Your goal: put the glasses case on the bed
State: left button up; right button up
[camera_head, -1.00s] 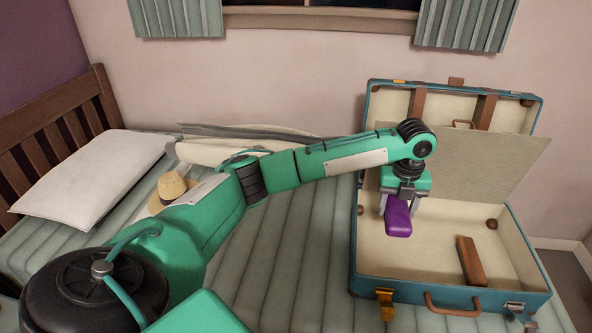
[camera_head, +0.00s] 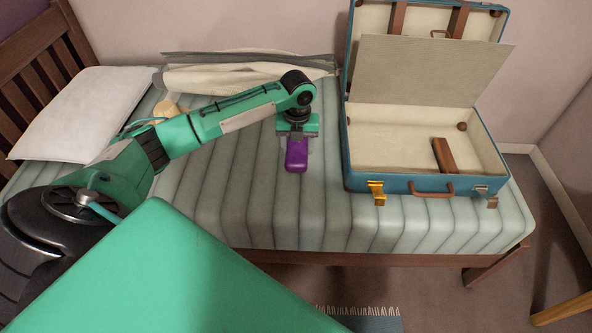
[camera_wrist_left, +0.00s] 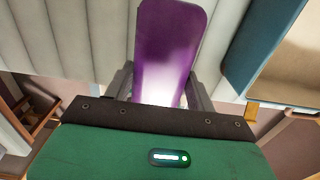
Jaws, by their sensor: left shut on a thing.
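The purple glasses case (camera_head: 296,158) is in my left gripper (camera_head: 297,143), which is shut on it. In the head view they are over the middle of the bed (camera_head: 240,205), left of the suitcase. In the left wrist view the case (camera_wrist_left: 170,45) sits between the two grey fingers (camera_wrist_left: 160,85), with the striped bed cover behind it. I cannot tell how high the case is above the cover. My right gripper is not in view.
An open blue suitcase (camera_head: 400,185) stands on the right of the bed, a brown block (camera_head: 443,155) inside. A white pillow (camera_head: 85,110) and a partly hidden straw hat (camera_head: 168,108) are at left. Folded cloth (camera_head: 240,75) lies along the back. Cover in front is clear.

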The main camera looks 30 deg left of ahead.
pick_arm(q)
send_over(297, 180)
notch_tip(297, 180, down, 8)
jog(key=shift+w+r+b, duration=0.1)
jog(key=shift+r+b, duration=0.05)
jog(key=shift+b, duration=0.15)
notch_tip(297, 180, down, 4)
jog(key=shift+f+b, duration=0.1)
jog(key=shift+b, duration=0.2)
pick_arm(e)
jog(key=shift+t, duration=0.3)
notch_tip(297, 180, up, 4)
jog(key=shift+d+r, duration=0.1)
pick_arm(q)
jog(key=shift+f, duration=0.2)
jog(key=o, duration=1)
jog(key=shift+o, duration=0.2)
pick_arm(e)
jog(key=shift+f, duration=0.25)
